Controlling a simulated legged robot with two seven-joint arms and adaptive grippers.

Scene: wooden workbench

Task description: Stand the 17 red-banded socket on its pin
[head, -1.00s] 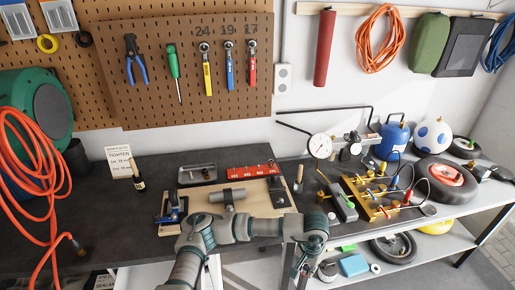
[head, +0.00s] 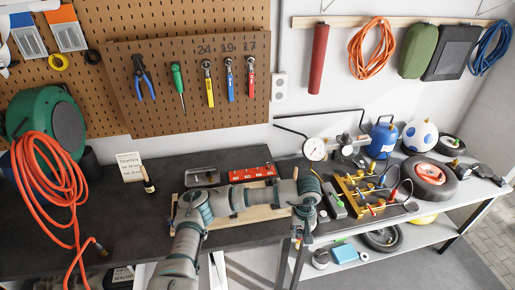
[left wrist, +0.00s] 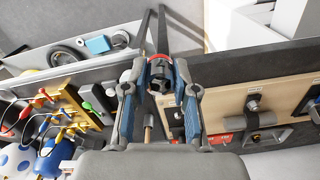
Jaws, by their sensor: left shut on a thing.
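My left gripper (left wrist: 160,88) is shut on a dark socket with a red band (left wrist: 161,84) in the left wrist view. The socket's hollow end faces the camera. In the head view the left gripper (head: 298,240) hangs below the wrist at the bench's front edge, and the socket cannot be made out there. The red socket rail (head: 250,176) lies at the back of the bench, partly behind my left forearm. A small part of the rail (left wrist: 222,139) shows in the left wrist view. The pins are too small to tell apart. My right gripper is not in view.
A yellow manifold (head: 350,192) with several valves stands to the right. A grey tray (head: 202,178) sits behind. An orange hose (head: 48,178) hangs at left.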

